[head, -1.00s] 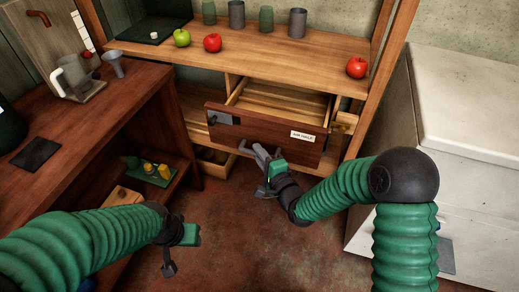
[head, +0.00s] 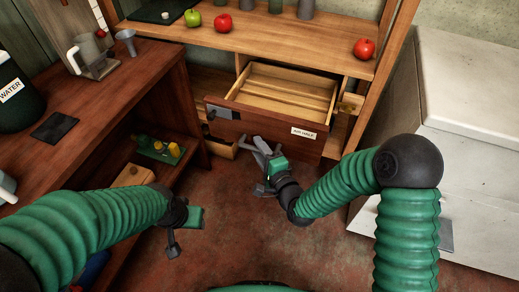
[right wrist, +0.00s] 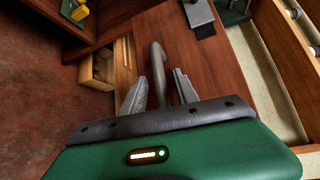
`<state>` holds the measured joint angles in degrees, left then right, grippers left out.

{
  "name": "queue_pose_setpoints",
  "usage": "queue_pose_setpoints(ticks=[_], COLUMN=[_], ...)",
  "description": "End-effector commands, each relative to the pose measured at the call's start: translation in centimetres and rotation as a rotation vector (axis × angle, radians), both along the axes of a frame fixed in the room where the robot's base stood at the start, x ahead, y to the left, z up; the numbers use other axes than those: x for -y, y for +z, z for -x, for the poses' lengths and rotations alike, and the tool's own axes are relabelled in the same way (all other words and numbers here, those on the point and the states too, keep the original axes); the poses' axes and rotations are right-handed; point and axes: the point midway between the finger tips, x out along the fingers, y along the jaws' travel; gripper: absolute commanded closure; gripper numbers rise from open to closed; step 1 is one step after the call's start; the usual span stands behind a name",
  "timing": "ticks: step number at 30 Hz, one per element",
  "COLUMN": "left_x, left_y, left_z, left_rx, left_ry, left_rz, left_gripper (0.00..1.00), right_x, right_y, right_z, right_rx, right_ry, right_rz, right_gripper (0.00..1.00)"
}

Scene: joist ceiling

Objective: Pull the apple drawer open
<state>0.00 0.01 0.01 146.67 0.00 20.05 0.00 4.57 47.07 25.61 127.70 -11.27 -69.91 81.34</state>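The wooden drawer (head: 245,123) under the apple shelf is pulled well out, its pale, empty-looking inside showing. Its dark red-brown front carries a white label (head: 303,132), too small to read surely, and a grey plate at the left. My right gripper (head: 262,146) is at the middle of that front.
A green apple (head: 192,18) and two red apples (head: 223,22) (head: 364,48) sit on the shelf (head: 290,45). A brown counter (head: 110,90) stands left, a white chest (head: 475,150) right. A lower drawer (head: 222,149) sits slightly out beneath. Floor in front is clear.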

Motion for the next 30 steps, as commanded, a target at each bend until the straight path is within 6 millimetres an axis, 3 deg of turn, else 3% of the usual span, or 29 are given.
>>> queue_pose_setpoints(ticks=[5,13,17,21,25,30], left_x=[0.0,0.0,0.0,0.0,0.0,0.0], left_y=[0.4,2.1,6.3,9.4,11.1,11.7], left_z=[0.0,0.0,0.0,0.0,0.0,0.0], left_rx=[0.000,0.000,0.000,0.001,0.000,0.000], left_ry=[0.000,0.000,0.000,0.000,0.000,0.000], left_rz=[0.000,0.000,0.000,0.000,0.000,0.000], left_gripper=[0.55,0.55,0.55,0.55,0.55,0.55], right_x=[0.6,3.9,5.4,6.2,7.2,7.7], right_y=[0.3,1.4,2.9,2.9,2.7,2.4], right_z=[1.0,7.2,10.4,11.9,13.6,14.7], right_rx=[-0.001,-0.005,-0.012,-0.009,-0.007,-0.001], right_ry=[-0.001,-0.003,-0.002,-0.002,-0.002,-0.001], right_rz=[0.001,0.001,-0.004,-0.002,0.000,0.000], right_gripper=[0.64,0.64,0.64,0.64,0.64,0.64])
